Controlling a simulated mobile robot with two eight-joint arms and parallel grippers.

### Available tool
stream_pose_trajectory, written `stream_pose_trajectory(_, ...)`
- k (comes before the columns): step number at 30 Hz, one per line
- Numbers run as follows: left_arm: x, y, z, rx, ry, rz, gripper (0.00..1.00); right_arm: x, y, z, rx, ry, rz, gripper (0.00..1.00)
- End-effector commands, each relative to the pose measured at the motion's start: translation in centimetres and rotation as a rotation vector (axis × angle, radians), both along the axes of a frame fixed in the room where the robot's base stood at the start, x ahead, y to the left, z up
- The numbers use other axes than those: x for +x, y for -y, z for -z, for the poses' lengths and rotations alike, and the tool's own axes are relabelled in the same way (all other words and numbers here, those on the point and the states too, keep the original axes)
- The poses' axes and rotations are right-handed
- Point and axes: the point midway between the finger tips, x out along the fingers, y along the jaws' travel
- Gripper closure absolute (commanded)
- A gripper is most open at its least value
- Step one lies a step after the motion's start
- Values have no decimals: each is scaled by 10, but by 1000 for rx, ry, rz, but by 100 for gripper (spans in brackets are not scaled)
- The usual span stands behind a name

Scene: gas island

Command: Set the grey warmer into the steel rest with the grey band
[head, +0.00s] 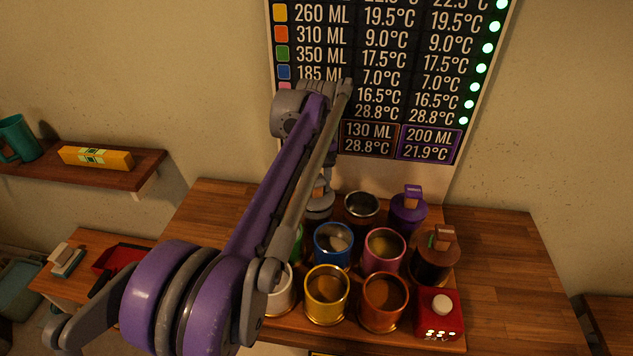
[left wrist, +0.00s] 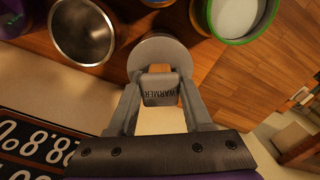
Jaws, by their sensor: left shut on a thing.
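The grey warmer (left wrist: 160,55) has a wide round grey part and a block handle lettered WARMER. My left gripper (left wrist: 161,90) is shut on the handle. In the head view the grey warmer (head: 319,207) is at the back of the wooden counter, partly hidden by my left arm. An empty open steel rest (head: 361,207) stands just to its right; it also shows in the left wrist view (left wrist: 85,32), beside the warmer. Its band colour is not clear. I cannot tell whether the warmer touches anything below. My right gripper is not in view.
The purple warmer (head: 408,212) and brown warmer (head: 437,258) stand right of the empty rest. Blue (head: 333,245), pink (head: 383,250), yellow (head: 326,295) and orange (head: 384,302) mugs crowd the front. A red box (head: 438,313) stands front right. The counter's right side is clear.

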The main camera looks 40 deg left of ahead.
Motion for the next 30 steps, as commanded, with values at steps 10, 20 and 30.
stream_pose_trajectory(10,0,0,-1,0,0,0,15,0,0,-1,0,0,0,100)
stream_pose_trajectory(20,0,0,-11,0,0,0,15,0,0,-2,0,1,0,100)
stream_pose_trajectory(30,0,0,-77,0,0,-1,15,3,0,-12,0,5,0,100)
